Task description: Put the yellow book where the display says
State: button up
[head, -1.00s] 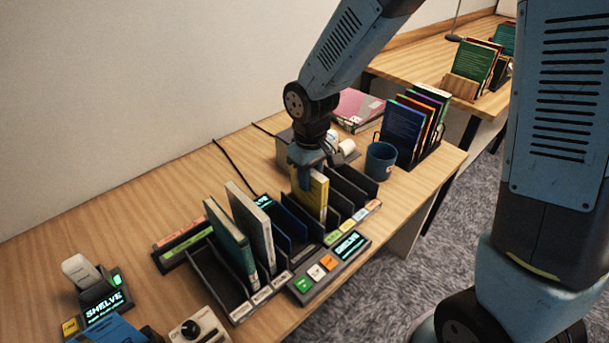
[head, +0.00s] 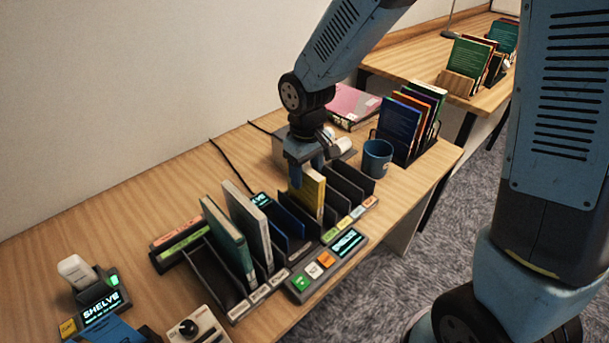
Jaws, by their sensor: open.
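The yellow book (head: 312,192) stands upright in a slot of the dark sorter rack (head: 226,283), toward its right part. My gripper (head: 306,178) is open, just above the top of the book, with its fingers at the book's upper edge. Whether a finger touches the book cannot be told. A display (head: 347,241) at the front of the rack shows green text reading "SHELVE"; its smaller text is too small to read. Another display (head: 101,304) at lower left also reads "SHELVE".
A green book (head: 229,240) and a grey book (head: 249,226) stand in the left slots. A blue mug (head: 377,158) and upright books (head: 402,127) stand to the right. A scanner (head: 78,272) and a joystick box (head: 195,328) are at lower left.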

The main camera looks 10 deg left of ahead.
notch_tip(320, 180, up, 12)
dwell(0.4)
jog(key=shift+r, duration=0.1)
jog(key=s+d+r+m+t, duration=0.1)
jog(key=d+r+m, duration=0.1)
jog(key=d, duration=0.5)
jog(key=s+d+r+m+t, duration=0.1)
jog(key=s+d+r+m, duration=0.1)
jog(key=d+r, duration=0.3)
jog(key=s+d+r+m+t, duration=0.2)
jog(key=d+r+m, duration=0.1)
jog(key=d, duration=0.7)
jog(key=shift+d+r, duration=0.3)
jog(key=shift+d, duration=0.05)
jog(key=s+d+m, duration=0.1)
jog(key=s+d, duration=0.1)
jog(key=s+d+m+t, duration=0.1)
jog(key=s+d, duration=0.1)
jog(key=s+d+r+m, duration=0.1)
jog(key=s+d, duration=0.1)
jog(key=shift+d+t, duration=0.3)
jog(key=shift+c, duration=0.2)
